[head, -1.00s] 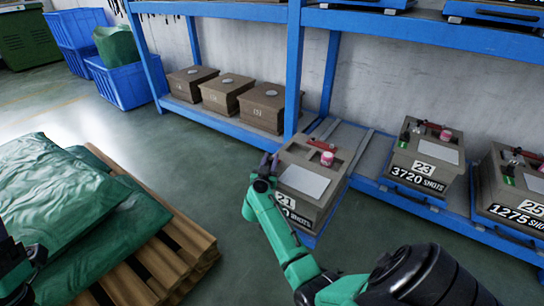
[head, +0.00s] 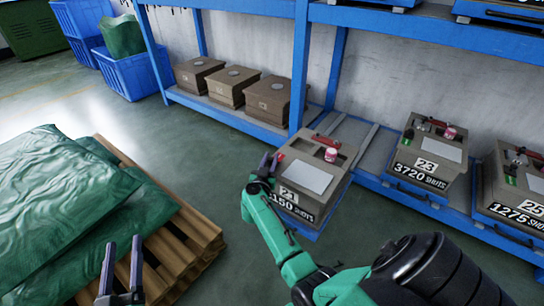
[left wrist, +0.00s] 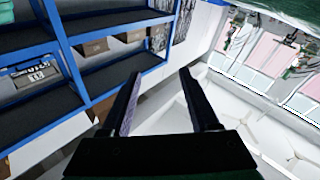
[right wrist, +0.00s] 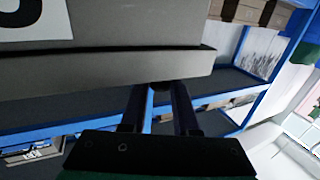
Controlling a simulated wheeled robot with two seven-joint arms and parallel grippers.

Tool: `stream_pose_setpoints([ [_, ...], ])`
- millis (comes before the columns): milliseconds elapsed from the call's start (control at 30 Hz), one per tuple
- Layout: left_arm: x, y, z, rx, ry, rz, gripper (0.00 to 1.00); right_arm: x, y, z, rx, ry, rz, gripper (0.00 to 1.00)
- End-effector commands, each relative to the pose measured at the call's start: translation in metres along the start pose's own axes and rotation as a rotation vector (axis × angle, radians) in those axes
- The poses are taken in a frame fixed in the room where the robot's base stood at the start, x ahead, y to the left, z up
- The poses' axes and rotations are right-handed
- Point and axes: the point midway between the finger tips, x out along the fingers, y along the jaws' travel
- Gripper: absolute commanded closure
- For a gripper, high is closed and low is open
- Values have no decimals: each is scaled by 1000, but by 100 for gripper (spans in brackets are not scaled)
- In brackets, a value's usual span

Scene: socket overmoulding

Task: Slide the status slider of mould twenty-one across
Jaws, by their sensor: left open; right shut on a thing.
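Mould twenty-one (head: 308,180) is a grey-brown box with a 21 label and a shot-count label on its front, on a pulled-out shelf tray. Its top carries a pale plate, a red-handled tool and a pink-and-white pot. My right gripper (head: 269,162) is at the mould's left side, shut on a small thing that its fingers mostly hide. A small red patch shows beside the fingers; I cannot tell whether it is the slider. In the right wrist view the fingers (right wrist: 160,92) are close together below the mould's ledge (right wrist: 110,75). My left gripper (head: 122,268) is open and empty.
Moulds 23 (head: 430,160) and 25 (head: 512,190) stand on the shelf to the right. Several brown boxes (head: 235,87) sit on the shelf at left. A pallet (head: 190,232) with green sacks (head: 60,205) lies at left. Floor between pallet and shelf is clear.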

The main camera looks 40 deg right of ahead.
Motion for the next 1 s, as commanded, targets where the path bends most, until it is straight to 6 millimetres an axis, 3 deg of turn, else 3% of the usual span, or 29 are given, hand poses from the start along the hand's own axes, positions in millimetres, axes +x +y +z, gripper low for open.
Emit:
stream_pose_setpoints([
  [133, -20, 1, 37, -33, -117, -16, 39, -5, -2, 0, 0, -2, -1, 100],
  [300, -36, 2, 62, -55, -194, -25, 39, -8, -3, 0, 0, -2, -2, 100],
  [667, -39, 2, 68, -60, -211, -27, 39, -8, -4, 0, 0, 0, -2, 100],
  [700, -39, 2, 68, -60, -211, -27, 39, -8, -4, 0, 1, 0, -2, 59],
  [733, -39, 2, 68, -60, -211, -27, 39, -8, -3, 0, 0, 0, -2, 48],
  [767, -39, 2, 68, -60, -211, -27, 39, -8, -3, 0, 1, 0, -2, 43],
  [1000, -39, 2, 67, -60, -211, -27, 39, -8, -3, 0, 0, 1, -2, 43],
])
